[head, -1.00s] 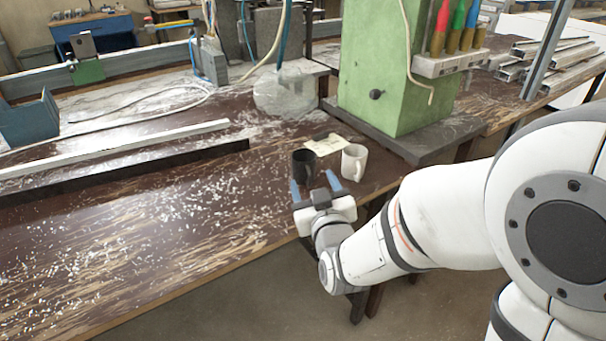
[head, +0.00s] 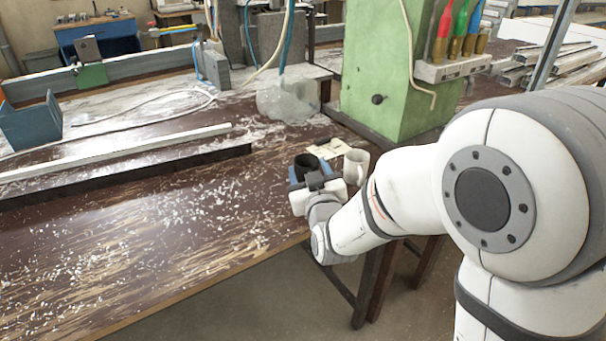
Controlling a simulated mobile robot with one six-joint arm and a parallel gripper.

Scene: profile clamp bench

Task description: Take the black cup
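The black cup (head: 307,164) stands near the front right part of the brown table, just left of a white cup (head: 356,167). My gripper (head: 309,171) is at the black cup from the near side. Its blue fingers reach along the cup's left and right sides, and its body hides the cup's lower part. The fingers are apart with the cup between them. I cannot tell whether they press on it.
A flat pale paper with a dark item (head: 325,147) lies just behind the cups. A green machine column (head: 385,80) stands behind the white cup. Long profile bars (head: 120,155) lie at the left. The table (head: 150,235) bears scattered shavings at the front left.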

